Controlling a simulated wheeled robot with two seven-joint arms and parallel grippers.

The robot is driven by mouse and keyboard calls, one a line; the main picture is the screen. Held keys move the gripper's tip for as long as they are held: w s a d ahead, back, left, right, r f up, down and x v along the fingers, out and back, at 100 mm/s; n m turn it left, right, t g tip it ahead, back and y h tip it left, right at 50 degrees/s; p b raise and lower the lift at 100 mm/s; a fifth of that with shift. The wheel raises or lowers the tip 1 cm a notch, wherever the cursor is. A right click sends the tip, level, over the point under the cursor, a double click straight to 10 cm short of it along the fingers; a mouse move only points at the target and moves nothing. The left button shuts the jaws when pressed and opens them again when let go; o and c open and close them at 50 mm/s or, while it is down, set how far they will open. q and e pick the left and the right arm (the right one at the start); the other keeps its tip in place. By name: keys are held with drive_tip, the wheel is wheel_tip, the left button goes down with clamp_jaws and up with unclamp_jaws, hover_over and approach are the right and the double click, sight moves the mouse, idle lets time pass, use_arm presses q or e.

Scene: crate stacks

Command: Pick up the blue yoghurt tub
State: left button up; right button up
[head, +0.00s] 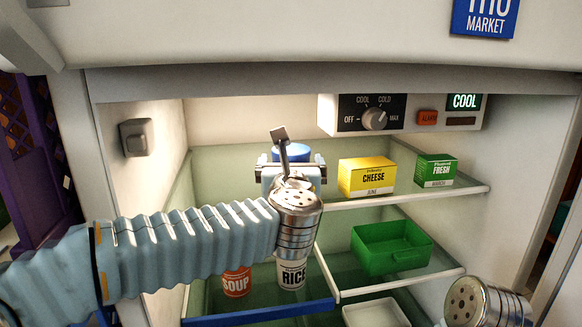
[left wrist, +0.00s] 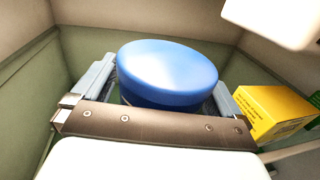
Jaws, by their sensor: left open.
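The blue yoghurt tub (head: 292,151) stands on the upper glass shelf of the cooler, at the left. In the head view my left gripper hides its lower part. In the left wrist view the tub's round blue lid (left wrist: 168,68) fills the middle. My left gripper (head: 291,165) is open, with one finger on each side of the tub, and the lid rises above the gripper's bar. I cannot tell whether the fingers touch the tub. My right gripper's jaws are out of view.
A yellow cheese box (head: 366,178) stands right of the tub, close to the right finger in the left wrist view (left wrist: 268,112). A green box (head: 435,171) is farther right. Below are a green bin (head: 391,250), a soup can (head: 236,283) and a rice can (head: 291,275). A control panel (head: 400,114) hangs above.

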sight(291, 147)
use_arm(q)
drive_tip(key=c, duration=1.1)
drive_tip(key=shift+r, duration=0.15)
drive_tip(key=shift+r, duration=0.3)
drive_tip(key=r, duration=0.2)
drive_tip(key=shift+s+r, duration=0.3)
drive_tip(key=shift+r, duration=0.05)
drive_tip(key=s+b, duration=0.3)
drive_tip(key=s, duration=1.4)
drive_tip(key=shift+s, duration=0.25)
